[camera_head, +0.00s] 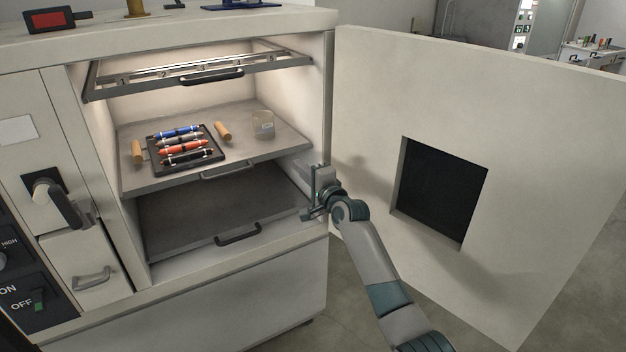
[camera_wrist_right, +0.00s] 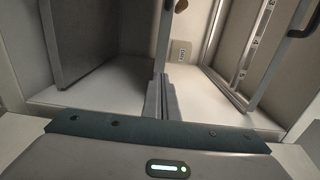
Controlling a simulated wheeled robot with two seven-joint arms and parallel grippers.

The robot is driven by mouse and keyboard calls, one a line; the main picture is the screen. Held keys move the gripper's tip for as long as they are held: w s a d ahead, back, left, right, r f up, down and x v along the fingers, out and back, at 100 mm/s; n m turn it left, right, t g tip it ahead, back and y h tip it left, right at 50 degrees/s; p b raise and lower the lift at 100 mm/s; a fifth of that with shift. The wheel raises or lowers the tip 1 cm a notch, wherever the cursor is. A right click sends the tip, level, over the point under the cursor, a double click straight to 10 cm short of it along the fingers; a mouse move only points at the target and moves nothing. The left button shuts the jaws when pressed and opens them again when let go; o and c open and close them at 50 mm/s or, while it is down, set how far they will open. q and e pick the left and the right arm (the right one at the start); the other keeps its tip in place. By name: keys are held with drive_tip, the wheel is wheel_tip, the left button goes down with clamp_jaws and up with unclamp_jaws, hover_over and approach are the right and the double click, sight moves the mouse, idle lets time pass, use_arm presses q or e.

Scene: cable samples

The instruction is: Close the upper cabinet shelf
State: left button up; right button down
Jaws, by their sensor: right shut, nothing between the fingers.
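The upper shelf (camera_head: 140,80) is a metal rack frame with a dark handle (camera_head: 212,77), high in the open cabinet (camera_head: 190,318). Its front left corner overlaps the cabinet frame, so it looks slid partly out. It also shows at the right of the right wrist view (camera_wrist_right: 238,60). My right gripper (camera_head: 314,196) is shut and empty at the right side of the opening, below the rack and near the middle shelf (camera_head: 205,180). Its fingers (camera_wrist_right: 161,92) point inward in the right wrist view; contact with the shelf cannot be told. My left gripper is not in view.
The middle shelf bears a dark tray (camera_head: 215,160) of coloured cable samples, wooden cylinders (camera_head: 222,131) and a clear beaker (camera_head: 263,125). A lower shelf (camera_head: 190,220) with a handle (camera_head: 238,234) lies beneath. The cabinet door (camera_head: 540,150) stands wide open at right.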

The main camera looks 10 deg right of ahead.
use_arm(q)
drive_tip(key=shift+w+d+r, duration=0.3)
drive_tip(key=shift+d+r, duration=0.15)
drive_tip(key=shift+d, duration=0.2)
use_arm(e)
drive_tip(key=v, duration=0.6)
drive_tip(key=shift+s, duration=0.25)
